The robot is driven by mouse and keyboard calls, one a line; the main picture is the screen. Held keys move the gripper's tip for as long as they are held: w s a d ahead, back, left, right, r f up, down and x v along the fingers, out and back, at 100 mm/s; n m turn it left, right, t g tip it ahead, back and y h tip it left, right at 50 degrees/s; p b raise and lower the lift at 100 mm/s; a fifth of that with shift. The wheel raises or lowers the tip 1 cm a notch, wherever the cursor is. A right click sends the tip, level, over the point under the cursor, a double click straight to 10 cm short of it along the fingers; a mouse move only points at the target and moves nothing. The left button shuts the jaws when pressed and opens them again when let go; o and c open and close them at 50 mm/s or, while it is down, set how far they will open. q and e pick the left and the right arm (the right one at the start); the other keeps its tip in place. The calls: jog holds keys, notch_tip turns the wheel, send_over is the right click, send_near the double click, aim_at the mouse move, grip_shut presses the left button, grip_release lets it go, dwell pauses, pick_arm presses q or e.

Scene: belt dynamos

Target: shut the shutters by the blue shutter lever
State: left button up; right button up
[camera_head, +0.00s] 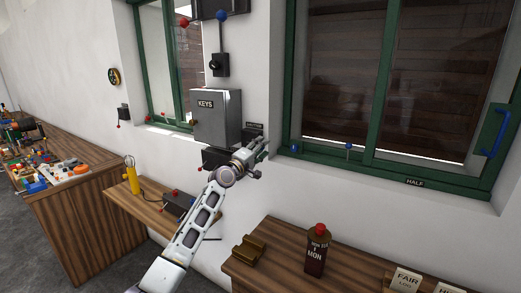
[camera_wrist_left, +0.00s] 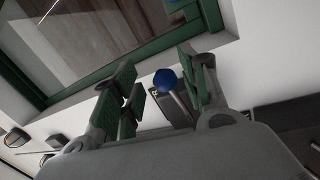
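My left gripper (camera_head: 262,148) is beside the lower left corner of the right window. Another blue knob (camera_head: 348,146) stands on the lower window frame. A blue-ball lever (camera_head: 221,16) rises from a black wall box. I cannot tell which is the shutter lever. Brown slatted shutters (camera_head: 420,75) show behind the glass.
A grey KEYS box (camera_head: 217,117) hangs just left of my gripper. A blue handle (camera_head: 494,131) is on the right frame. A HALF label (camera_head: 415,183) is on the sill. Below are a wooden shelf (camera_head: 150,207) and a table (camera_head: 275,240) with a dark bottle (camera_head: 316,255).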

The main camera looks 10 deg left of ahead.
pick_arm(q)
jog(key=shift+a+f, duration=0.15)
jog(key=shift+a, duration=0.05)
jog(key=shift+s, duration=0.1)
jog(key=v, duration=1.1)
jog(key=shift+s, duration=0.3)
jog(key=shift+a, duration=0.1)
dwell(0.7)
